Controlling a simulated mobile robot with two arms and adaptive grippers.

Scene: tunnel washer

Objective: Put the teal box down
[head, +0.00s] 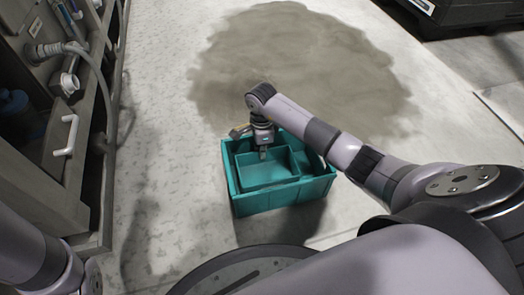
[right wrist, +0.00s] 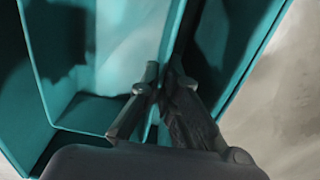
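A small open teal box (head: 270,174) sits inside a larger open teal crate (head: 287,196), low in the middle of the head view. My right gripper (head: 263,153) reaches down from above to the small box's back wall. In the right wrist view, the fingers (right wrist: 160,85) are closed with a thin teal wall of the small box (right wrist: 87,113) between them. The small box looks empty and about upright. Whether its bottom touches the crate's floor is hidden. My left arm shows at the lower left, but its gripper is out of view.
A machine cabinet with a white handle (head: 69,135) and a hose (head: 101,84) stands on the left. The pale floor has a large dark stain (head: 290,50) beyond the crate. Dark equipment (head: 466,12) stands at the upper right. Open floor surrounds the crate.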

